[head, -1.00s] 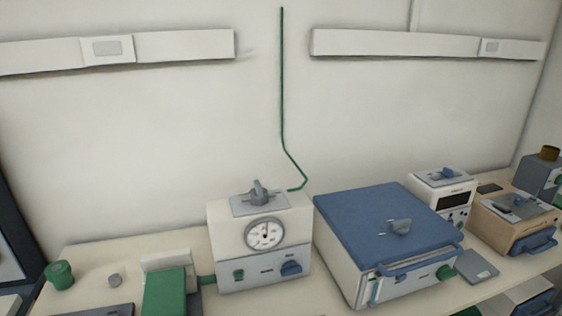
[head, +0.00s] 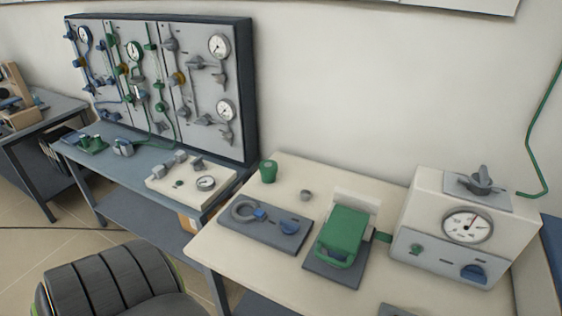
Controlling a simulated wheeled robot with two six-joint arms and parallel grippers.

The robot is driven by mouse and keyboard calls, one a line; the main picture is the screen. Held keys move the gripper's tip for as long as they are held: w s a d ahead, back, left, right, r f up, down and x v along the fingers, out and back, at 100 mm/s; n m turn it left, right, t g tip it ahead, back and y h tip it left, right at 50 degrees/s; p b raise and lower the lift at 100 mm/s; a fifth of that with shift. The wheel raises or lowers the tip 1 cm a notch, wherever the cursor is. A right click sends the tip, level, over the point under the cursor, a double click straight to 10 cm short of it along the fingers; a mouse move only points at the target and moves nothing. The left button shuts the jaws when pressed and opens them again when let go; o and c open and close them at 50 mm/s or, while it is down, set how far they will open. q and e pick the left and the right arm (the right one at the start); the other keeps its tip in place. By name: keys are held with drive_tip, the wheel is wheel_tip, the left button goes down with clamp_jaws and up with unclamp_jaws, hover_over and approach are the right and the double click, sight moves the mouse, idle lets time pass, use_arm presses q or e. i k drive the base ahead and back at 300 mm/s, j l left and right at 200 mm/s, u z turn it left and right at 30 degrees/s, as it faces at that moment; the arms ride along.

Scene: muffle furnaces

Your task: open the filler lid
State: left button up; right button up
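I cannot tell for sure which part is the filler lid. A small green cap (head: 268,171) stands at the back left of the cream bench. A green hinged-looking cover (head: 344,236) lies on a dark base in the middle of the bench and looks shut. A white box with a dial gauge (head: 466,227) stands to its right, with a grey knob fitting (head: 481,181) on a plate on top. Neither of my grippers is in view.
The cream bench (head: 228,232) also carries a grey plate with a ring handle (head: 265,222). A panel of gauges and valves (head: 160,80) stands behind a blue-grey bench at the left. A black chair (head: 115,285) stands on the floor in front.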

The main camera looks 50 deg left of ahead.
sight(342, 234)
drive_tip(key=u, duration=1.05)
drive_tip(key=i+j+z, duration=0.15)
drive_tip(key=j+z, duration=0.15)
drive_tip(key=j, duration=0.1)
